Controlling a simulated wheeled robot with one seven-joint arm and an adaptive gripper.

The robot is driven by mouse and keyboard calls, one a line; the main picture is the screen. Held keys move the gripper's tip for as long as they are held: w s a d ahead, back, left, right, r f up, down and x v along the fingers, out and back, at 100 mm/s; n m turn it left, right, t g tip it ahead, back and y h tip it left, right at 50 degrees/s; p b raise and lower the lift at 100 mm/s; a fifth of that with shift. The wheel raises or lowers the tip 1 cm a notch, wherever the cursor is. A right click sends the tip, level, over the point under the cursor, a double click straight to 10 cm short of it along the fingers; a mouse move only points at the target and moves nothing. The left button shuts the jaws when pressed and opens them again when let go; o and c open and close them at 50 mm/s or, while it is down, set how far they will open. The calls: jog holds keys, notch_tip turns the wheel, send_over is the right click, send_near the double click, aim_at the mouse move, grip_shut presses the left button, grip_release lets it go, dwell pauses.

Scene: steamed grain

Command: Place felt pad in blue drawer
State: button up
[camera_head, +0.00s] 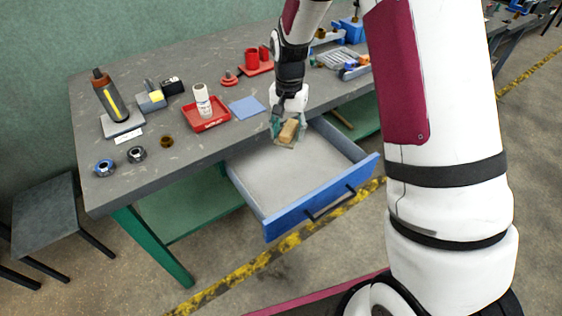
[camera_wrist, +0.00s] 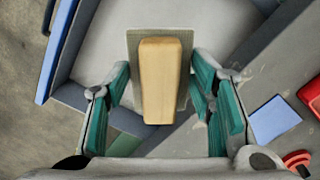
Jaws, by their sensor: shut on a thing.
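The felt pad (camera_wrist: 160,80) is a tan block on a thin grey-green flat base. My gripper (camera_wrist: 160,85) is shut on it, with a teal finger on each side of the block. In the head view the felt pad (camera_head: 289,131) and my gripper (camera_head: 287,128) are over the rear of the blue drawer, near the table edge. The blue drawer (camera_head: 320,198) is pulled out, with a blue front, a dark handle and a bare grey floor. It also shows in the wrist view (camera_wrist: 56,48). I cannot tell whether the pad touches the drawer floor.
The grey workbench (camera_head: 185,162) carries a red tray (camera_head: 207,118) with a white bottle, a flat blue square (camera_head: 246,107), red parts and several small tools. The drawer's middle and front are clear. A dark stool (camera_head: 45,210) stands at left.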

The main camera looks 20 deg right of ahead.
notch_tip(320, 180, down, 6)
jog(key=w+m+b, duration=0.2)
jog(key=m+b, duration=0.3)
jog(key=b, duration=0.1)
jog(key=m+b, duration=0.2)
jog(key=b, duration=0.1)
send_near(284, 175)
notch_tip(284, 175, down, 6)
jog(key=shift+w+f, duration=0.15)
jog(key=shift+f, duration=0.05)
jog(key=shift+f, duration=0.15)
jog(key=o, duration=1.4)
jog(key=shift+o, duration=0.2)
